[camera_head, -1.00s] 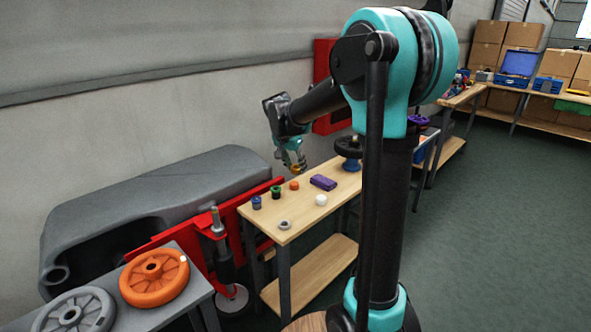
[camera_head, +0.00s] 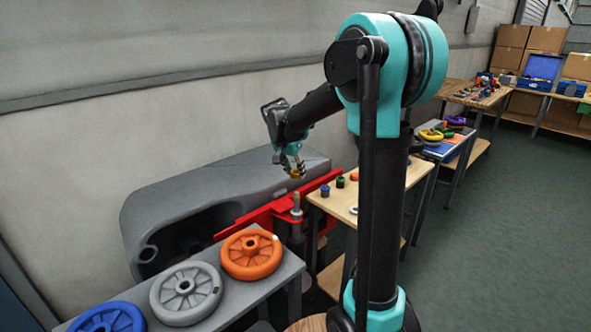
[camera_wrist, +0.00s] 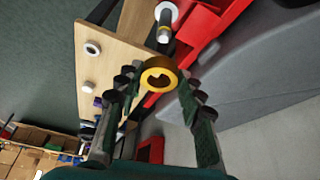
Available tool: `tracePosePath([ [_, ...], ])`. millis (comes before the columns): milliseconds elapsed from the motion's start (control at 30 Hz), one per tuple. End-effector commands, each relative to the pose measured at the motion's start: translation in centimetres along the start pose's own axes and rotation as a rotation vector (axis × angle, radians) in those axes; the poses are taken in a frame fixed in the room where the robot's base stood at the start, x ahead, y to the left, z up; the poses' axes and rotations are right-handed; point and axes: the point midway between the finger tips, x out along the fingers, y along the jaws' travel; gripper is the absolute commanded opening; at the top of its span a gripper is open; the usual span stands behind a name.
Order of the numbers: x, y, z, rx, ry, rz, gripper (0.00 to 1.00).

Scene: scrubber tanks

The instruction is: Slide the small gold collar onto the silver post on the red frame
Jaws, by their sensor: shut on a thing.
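The small gold collar (camera_wrist: 160,76) is between the fingertips of my gripper (camera_wrist: 158,82), which is shut on it in the wrist view. The collar's hole faces the wrist camera. In the head view my gripper (camera_head: 294,168) holds the gold collar (camera_head: 297,174) in the air, just above and beside the silver post. The silver post (camera_head: 296,199) stands upright on the red frame (camera_head: 262,217). In the wrist view the post (camera_wrist: 165,15) shows beyond the collar, near the top, apart from it, with the red frame (camera_wrist: 205,20) beside it.
A wooden table (camera_head: 393,188) with small coloured parts stands right of the frame. A grey bench (camera_head: 268,292) with orange, grey and blue wheels is in front. The large grey scrubber tank (camera_head: 190,185) lies behind, along the wall.

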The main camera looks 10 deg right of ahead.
Motion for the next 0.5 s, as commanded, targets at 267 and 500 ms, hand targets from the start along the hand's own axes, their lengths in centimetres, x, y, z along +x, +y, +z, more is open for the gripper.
tracePosePath([
  [267,2.3,0.0,0.9,0.0,0.0,0.0,0.04],
  [500,4.2,0.0,1.7,0.0,0.0,0.0,0.04],
])
